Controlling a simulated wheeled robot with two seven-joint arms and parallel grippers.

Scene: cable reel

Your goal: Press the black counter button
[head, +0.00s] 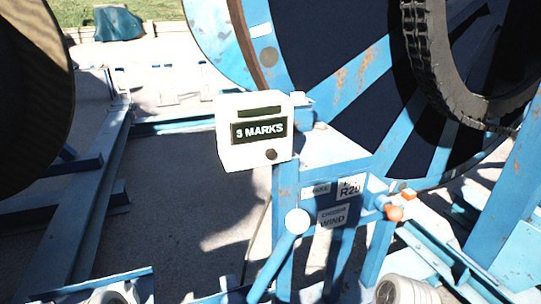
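The black counter button (271,155) is a small round dark disc low on the right of the front of a white counter box (226,150). The button's face is unobstructed. Neither of my grippers shows in the head view; only pale rounded parts, probably of my arms, show at the bottom edge.
A large blue reel (360,75) stands behind, with a black tyre-like ring (432,75) at right.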

